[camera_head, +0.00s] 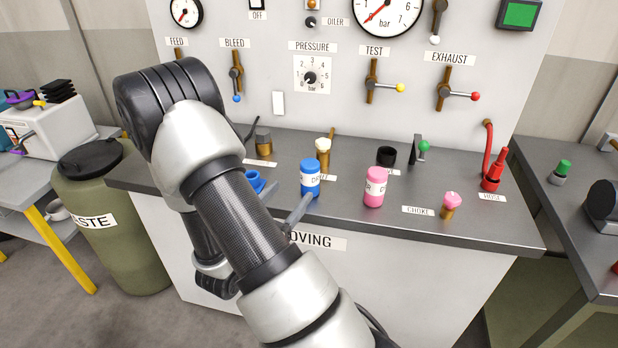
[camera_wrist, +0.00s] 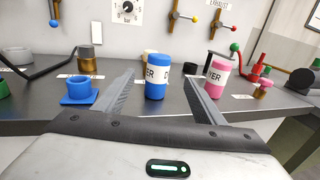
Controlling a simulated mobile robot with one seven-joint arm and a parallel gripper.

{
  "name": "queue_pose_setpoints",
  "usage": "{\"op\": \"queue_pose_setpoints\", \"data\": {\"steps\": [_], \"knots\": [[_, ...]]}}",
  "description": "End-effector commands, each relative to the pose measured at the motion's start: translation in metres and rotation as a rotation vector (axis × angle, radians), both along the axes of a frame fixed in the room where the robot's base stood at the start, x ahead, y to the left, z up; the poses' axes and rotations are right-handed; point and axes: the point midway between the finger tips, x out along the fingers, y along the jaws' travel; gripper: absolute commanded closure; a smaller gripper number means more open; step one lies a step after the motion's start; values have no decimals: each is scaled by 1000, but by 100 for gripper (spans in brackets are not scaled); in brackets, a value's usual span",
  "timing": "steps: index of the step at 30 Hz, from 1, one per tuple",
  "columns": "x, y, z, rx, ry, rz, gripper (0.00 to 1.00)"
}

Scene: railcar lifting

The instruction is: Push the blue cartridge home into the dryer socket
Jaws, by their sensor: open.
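The blue cartridge (camera_head: 310,183), with a white label band, stands upright on the grey bench. It also shows in the wrist view (camera_wrist: 158,82). A blue flanged cup (camera_wrist: 79,91), which looks like the dryer socket, sits to its left on the bench; its top looks open and empty. In the head view my arm partly hides this cup (camera_head: 254,181). My gripper (camera_wrist: 159,77) is open and empty, pointing at the blue cartridge, with one finger on each side of it in the picture. I cannot tell whether the fingertips reach past its near face.
A pink cartridge (camera_head: 375,187) stands right of the blue one, just beyond my right finger in the wrist view. A black cup (camera_head: 386,156), a brass fitting (camera_head: 264,143) and a red hose fitting (camera_head: 492,175) stand farther back. A gauge panel (camera_head: 310,40) rises behind.

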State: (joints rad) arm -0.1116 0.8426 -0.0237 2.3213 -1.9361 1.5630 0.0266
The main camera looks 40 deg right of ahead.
Motion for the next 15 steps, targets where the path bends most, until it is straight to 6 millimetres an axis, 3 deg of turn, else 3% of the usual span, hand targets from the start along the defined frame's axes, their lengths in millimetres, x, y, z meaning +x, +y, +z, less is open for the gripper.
{"op": "queue_pose_setpoints", "data": {"steps": [7,15], "knots": [[22,-48,1,-1,0,-6,36],[34,-69,0,1,0,-2,36]]}}
